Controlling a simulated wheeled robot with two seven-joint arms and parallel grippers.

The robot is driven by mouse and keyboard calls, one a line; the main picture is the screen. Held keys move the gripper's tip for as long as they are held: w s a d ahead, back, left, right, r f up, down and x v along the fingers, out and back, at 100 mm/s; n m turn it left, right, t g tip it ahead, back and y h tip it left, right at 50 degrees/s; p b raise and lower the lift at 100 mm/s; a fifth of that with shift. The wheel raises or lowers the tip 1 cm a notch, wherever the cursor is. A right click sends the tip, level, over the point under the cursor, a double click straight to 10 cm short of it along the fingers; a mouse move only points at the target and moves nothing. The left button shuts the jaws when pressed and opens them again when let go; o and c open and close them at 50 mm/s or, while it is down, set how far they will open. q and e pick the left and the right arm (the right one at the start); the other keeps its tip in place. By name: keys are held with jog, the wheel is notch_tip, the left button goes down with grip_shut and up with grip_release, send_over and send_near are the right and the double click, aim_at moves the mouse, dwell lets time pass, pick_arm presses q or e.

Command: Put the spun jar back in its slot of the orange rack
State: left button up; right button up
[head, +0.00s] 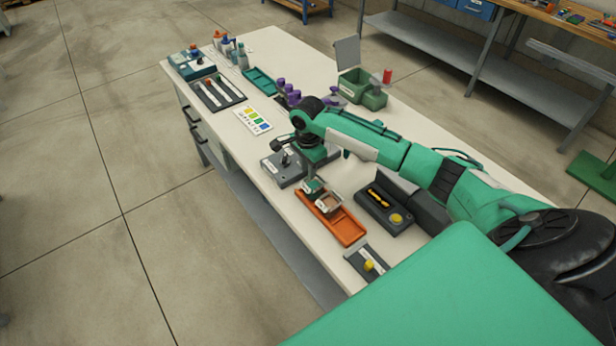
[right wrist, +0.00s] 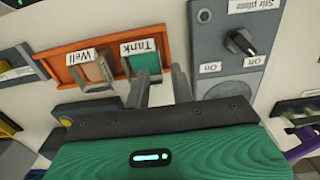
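The orange rack (head: 347,229) lies on the bench; it also shows in the right wrist view (right wrist: 181,52). Two square jars are at the rack, side by side: the green one labelled Tank (right wrist: 145,63) and the brownish one labelled Well (right wrist: 92,71). In the head view they are the Tank jar (head: 313,187) and Well jar (head: 328,204). No mark shows which was spun. My right gripper (right wrist: 160,82) is open, its fingers apart close by the Tank jar; contact cannot be told. It also shows in the head view (head: 319,170). My left gripper is out of view.
The grey stir plate (right wrist: 237,60) with a black knob stands beside the rack. A dark case with yellow parts (head: 384,206) is on the rack's other side. Purple-capped items (head: 290,93) and a green bin (head: 362,91) stand farther back. The rack's near end is empty.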

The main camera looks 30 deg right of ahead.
notch_tip(320, 180, up, 8)
jog(key=shift+f+b, duration=0.15)
jog(key=shift+b, duration=0.2)
dwell(0.4)
